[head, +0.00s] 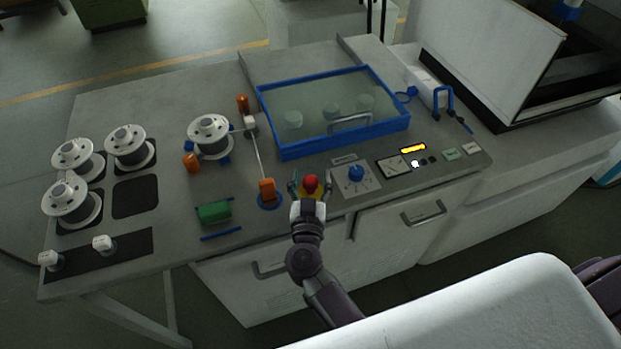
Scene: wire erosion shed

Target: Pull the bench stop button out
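The bench stop button (311,182) is a red mushroom head on a yellow base (319,194), at the front edge of the bench, left of the blue dial. My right gripper (309,186) reaches in from below, right at the button. Its dark fingers stand apart, one on each side of the red head, and a small gap seems to show on each side. The gripper's body hides the lower part of the yellow base. Whether a finger touches the button cannot be told. My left gripper is not in view.
A blue dial (355,173) and a gauge panel (401,163) sit to the right. An orange post (267,189) with a wire and a green block (214,212) are to the left. A blue-framed lidded tank (334,108) stands behind. White spools (75,199) stand far left.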

